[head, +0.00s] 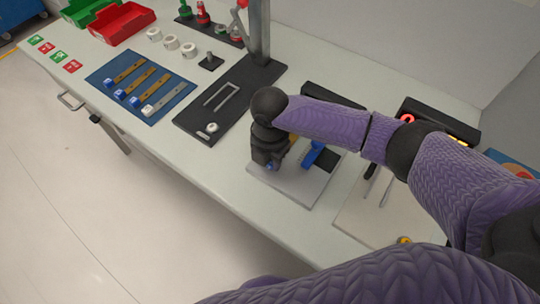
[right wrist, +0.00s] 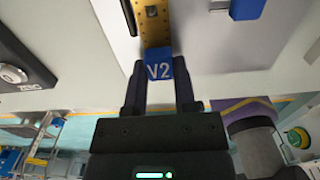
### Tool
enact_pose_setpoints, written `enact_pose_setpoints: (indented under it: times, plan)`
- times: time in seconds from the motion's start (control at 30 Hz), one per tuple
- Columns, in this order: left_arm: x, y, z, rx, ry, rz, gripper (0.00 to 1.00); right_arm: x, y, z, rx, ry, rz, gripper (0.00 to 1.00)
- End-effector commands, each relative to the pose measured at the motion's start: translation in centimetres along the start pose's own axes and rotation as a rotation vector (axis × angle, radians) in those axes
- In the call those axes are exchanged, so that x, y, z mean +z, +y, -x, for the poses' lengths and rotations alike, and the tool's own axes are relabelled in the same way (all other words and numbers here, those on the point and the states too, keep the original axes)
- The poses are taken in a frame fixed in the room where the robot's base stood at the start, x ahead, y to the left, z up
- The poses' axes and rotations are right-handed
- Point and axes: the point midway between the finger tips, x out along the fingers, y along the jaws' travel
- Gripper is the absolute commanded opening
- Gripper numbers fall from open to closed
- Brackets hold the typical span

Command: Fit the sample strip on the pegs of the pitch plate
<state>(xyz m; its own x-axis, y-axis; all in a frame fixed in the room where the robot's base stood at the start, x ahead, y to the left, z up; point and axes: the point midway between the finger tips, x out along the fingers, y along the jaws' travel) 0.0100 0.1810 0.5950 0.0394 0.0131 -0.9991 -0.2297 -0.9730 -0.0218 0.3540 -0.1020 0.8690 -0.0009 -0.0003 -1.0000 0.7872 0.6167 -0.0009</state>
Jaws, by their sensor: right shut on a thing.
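The sample strip (right wrist: 153,27) is yellow with holes and carries a blue end tag (right wrist: 159,70) marked V2. My right gripper (right wrist: 160,90) is shut on this tag in the right wrist view. In the head view the right gripper (head: 268,164) is low over the front left of a pale grey plate (head: 299,194), which looks like the pitch plate. A blue block (head: 313,154) stands on that plate and also shows in the wrist view (right wrist: 247,8). The gripper hides most of the strip in the head view. I cannot see how the strip meets the pegs. My left gripper is out of view.
A blue mat (head: 105,78) with several tagged strips lies at left. A black plate (head: 188,122) with a wire loop stands between it and the grey plate. Another pale plate (head: 362,226) is to the right. A red bin (head: 122,22) stands at the far left.

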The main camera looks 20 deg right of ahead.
Motion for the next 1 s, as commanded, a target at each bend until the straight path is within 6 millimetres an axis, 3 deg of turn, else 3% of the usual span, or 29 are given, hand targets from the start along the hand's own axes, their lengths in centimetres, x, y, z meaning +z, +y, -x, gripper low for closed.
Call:
enact_pose_setpoints:
  times: [0.13, 0.17, 0.33, 0.6, 0.9, 1.0]
  plan:
    - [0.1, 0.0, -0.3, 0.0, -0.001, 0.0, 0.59, 0.0, 0.0, -0.5, 0.0, 0.001, 0.0, 0.0]
    - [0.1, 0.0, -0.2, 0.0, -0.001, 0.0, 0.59, 0.0, 0.0, -0.4, 0.0, 0.0, 0.0, 0.4]
    - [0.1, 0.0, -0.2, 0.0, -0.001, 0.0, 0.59, 0.0, 0.0, -0.3, 0.0, 0.0, 0.0, 0.75]
    - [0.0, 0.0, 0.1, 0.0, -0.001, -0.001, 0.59, 0.0, 0.0, 0.1, 0.001, -0.001, 0.0, 0.75]
    - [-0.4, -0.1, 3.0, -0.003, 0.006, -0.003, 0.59, 0.1, 0.1, 7.5, 0.004, -0.002, 0.0, 0.75]
    - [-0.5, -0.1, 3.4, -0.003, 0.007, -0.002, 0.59, 0.0, 0.0, 9.0, 0.002, -0.001, 0.0, 0.75]
